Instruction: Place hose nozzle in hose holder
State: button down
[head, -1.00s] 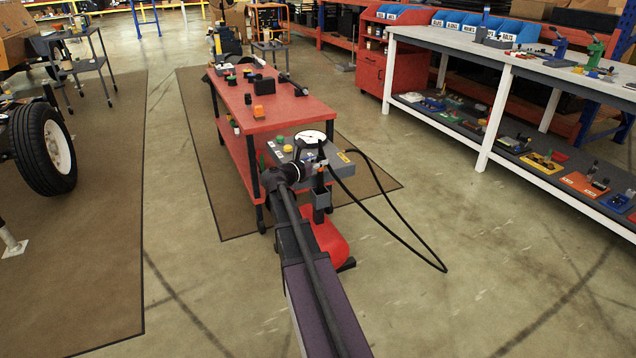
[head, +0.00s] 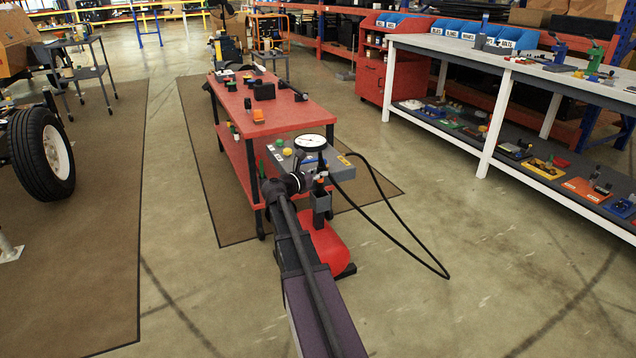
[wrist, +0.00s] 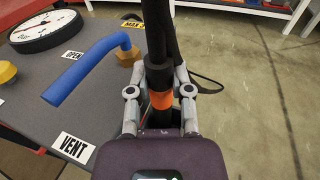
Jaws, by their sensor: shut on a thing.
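My gripper (wrist: 160,92) is shut on the hose nozzle, a black tube with an orange band (wrist: 161,100). In the head view, the nozzle's small orange part (head: 321,180) shows just right of my gripper (head: 308,182). A dark grey block that looks like the hose holder (head: 321,204) is directly below it, beside the red tank. I cannot tell whether the nozzle's lower end is inside the holder, as my gripper hides it in the wrist view. A black hose (head: 412,240) loops down to the right, near the floor.
The red tank (head: 327,248) stands below. A red table (head: 285,118) is behind. The floor to the right is open.

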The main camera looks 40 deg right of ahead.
jog(key=shift+f+b, duration=0.55)
jog(key=shift+f, duration=0.3)
jog(key=c, duration=0.5)
grip_release()
jog(key=shift+c, duration=0.2)
jog(key=shift+a+r, duration=0.1)
jog(key=s+a+p, duration=0.1)
jog(key=a, duration=1)
jog(key=shift+s+a+r, duration=0.15)
jog(key=shift+a+r, duration=0.25)
